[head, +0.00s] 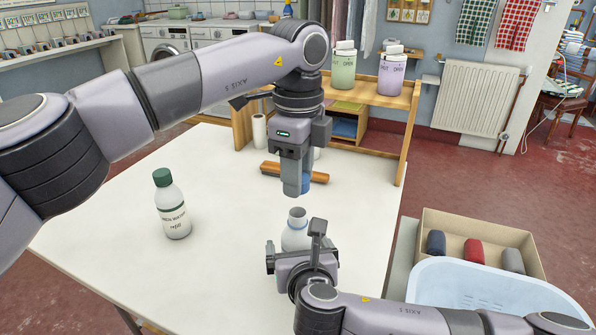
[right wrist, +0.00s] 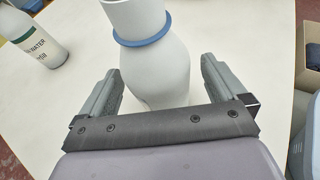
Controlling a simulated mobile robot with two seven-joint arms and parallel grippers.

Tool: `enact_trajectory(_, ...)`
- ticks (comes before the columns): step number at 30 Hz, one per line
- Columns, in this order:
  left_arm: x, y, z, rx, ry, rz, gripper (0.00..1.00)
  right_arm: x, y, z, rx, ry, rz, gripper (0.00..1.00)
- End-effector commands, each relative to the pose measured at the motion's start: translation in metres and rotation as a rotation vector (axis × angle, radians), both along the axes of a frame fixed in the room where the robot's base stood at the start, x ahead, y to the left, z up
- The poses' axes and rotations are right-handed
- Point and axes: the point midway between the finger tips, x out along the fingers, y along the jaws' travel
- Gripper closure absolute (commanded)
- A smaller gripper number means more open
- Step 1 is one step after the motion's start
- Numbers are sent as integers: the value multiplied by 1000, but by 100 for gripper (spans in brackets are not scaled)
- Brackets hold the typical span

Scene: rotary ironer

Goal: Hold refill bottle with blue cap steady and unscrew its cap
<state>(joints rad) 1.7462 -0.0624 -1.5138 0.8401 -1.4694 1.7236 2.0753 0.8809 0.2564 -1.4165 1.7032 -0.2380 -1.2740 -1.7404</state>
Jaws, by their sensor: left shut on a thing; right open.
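The white refill bottle (head: 295,235) stands upright on the table (head: 215,270), its neck bare and a blue ring below it. It also shows in the right wrist view (right wrist: 158,62). My left gripper (head: 298,189) is shut on the blue cap (head: 306,182), which is above the bottle and apart from its neck. Fingers partly hide the cap. My right gripper (head: 294,252) is open, with one finger on each side of the bottle. In the right wrist view (right wrist: 158,85) gaps show between the fingers and the bottle; its base is hidden.
Another refill bottle with a green cap (head: 172,205) stands on the left of the table. A wooden roller-like piece (head: 283,171) lies behind my left gripper. A wooden shelf (head: 400,101) with two larger bottles is at the back. A blue basket (head: 480,290) and a box (head: 470,222) are at right.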

Motion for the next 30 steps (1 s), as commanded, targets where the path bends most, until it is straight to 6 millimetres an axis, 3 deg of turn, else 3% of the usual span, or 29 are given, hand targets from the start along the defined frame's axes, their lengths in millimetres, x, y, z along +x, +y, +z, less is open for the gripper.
enact_trajectory(15, 0, 0, 14, 0, 0, 0, 99, -77, -11, 32, 0, 1, 3, 2)
enact_trajectory(25, 0, 0, 15, 0, 0, -2, 99, -90, -13, 37, 6, 5, -2, 2)
enact_trajectory(30, 0, 2, 14, 0, 0, -25, 99, -95, -12, 33, 93, 49, -30, 2)
